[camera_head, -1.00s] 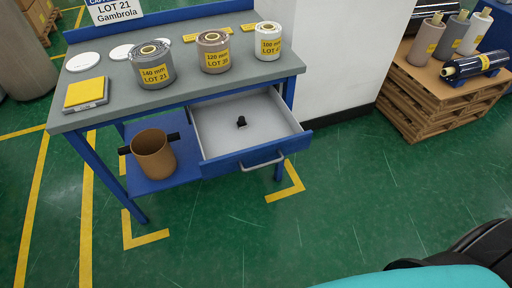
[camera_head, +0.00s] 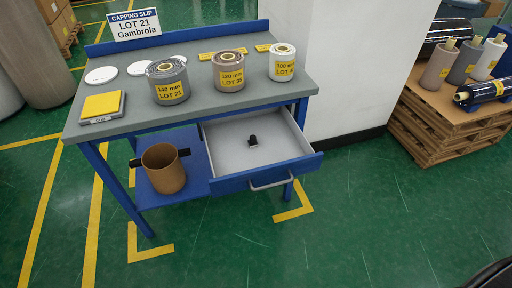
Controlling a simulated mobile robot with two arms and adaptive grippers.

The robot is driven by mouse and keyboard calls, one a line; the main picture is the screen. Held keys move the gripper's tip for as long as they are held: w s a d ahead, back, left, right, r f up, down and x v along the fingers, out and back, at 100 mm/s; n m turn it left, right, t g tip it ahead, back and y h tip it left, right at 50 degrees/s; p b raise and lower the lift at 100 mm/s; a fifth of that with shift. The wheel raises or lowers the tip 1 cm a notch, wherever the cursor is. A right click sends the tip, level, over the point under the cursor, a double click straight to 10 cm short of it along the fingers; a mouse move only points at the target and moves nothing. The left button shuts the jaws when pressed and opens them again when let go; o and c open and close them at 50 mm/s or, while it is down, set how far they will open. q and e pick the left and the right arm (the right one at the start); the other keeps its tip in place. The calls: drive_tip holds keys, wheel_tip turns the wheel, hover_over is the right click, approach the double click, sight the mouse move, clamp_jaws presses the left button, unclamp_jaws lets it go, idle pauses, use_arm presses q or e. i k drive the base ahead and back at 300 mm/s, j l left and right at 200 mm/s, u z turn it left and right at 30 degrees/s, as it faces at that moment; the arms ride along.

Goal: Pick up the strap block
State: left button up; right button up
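A small black block (camera_head: 253,140), which looks like the strap block, sits on the floor of the open drawer (camera_head: 225,156), near its middle. It has a wider base and a narrower upper part; it is too small to make out finer detail. The drawer is pulled out from under the blue and grey workbench (camera_head: 210,116), its metal handle facing the front. Nothing else shows in the drawer. Neither of my grippers is in view.
Wrapped rolls (camera_head: 168,80) (camera_head: 229,71) (camera_head: 282,62), white discs (camera_head: 101,75) and a yellow-topped device (camera_head: 101,106) stand on the bench. A brown bin (camera_head: 164,169) stands on the lower shelf. A pallet stack (camera_head: 425,135) is at right. The green floor in front is clear.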

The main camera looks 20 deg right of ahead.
sight(253, 143)
drive_tip(key=z, duration=5.45)
drive_tip(key=u, duration=5)
drive_tip(key=i+j+z, duration=0.35)
drive_tip(key=i+z, duration=0.15)
